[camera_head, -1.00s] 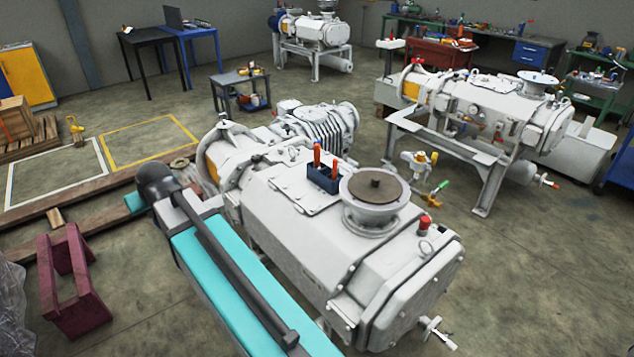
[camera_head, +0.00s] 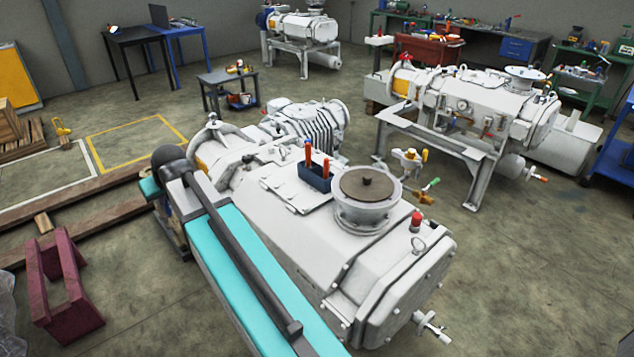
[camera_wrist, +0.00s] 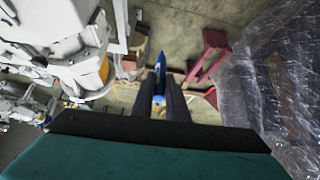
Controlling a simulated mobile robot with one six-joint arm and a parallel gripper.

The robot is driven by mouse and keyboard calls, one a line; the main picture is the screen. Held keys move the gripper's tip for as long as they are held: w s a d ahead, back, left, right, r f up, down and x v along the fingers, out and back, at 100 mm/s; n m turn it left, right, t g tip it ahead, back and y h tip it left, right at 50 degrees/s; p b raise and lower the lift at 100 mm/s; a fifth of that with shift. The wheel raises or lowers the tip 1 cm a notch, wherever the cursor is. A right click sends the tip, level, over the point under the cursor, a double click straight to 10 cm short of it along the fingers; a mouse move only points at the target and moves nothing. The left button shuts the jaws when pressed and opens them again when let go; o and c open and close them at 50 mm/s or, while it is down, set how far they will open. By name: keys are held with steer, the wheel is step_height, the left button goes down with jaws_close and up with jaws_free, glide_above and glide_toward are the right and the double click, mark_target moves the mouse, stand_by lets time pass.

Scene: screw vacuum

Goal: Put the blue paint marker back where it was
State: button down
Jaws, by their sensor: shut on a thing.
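My gripper (camera_wrist: 161,80) shows in the wrist view, its two dark fingers closed on the blue paint marker (camera_wrist: 160,64). The marker's pointed end sticks out past the fingertips; the fingers hide part of its body. The gripper and marker cannot be made out in the head view. There, a small dark blue holder (camera_head: 315,178) with upright orange-red items (camera_head: 308,154) stands on top of the nearest white vacuum pump (camera_head: 300,225), beside its round flange (camera_head: 367,190).
My teal arm runs along the pump's left side. A maroon stand (camera_head: 62,290) and wooden beams (camera_head: 90,232) lie to the left. Another white pump (camera_head: 470,110) stands at right, and a small grey table (camera_head: 228,78) behind. The floor at lower right is clear.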

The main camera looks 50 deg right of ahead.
steer(key=s+d+r+g+p, duration=0.1)
steer(key=s+d+r, duration=0.1)
steer(key=d, duration=1.1)
steer(key=s+d+r+g+p, duration=0.1)
steer(key=d+r, duration=0.1)
steer(key=d, duration=1)
steer(key=s+d+r, duration=0.1)
steer(key=s+d, duration=0.3)
steer(key=d, duration=0.3)
steer(key=s+d+r+p, duration=0.1)
steer(key=s+d, duration=0.3)
steer(key=d, duration=0.4)
steer(key=s+d+r+g+p, duration=0.1)
steer(key=s+d+r, duration=0.1)
steer(key=s+d, duration=0.2)
steer(key=d, duration=0.3)
steer(key=shift+d+r, duration=0.15)
steer(key=shift+d, duration=0.1)
step_height(320, 180, down, 6)
steer(key=p, duration=0.2)
steer(key=shift+f, duration=0.25)
steer(key=shift+f+p, duration=0.85)
steer(key=shift+f, duration=0.9)
steer(key=shift+f, duration=0.1)
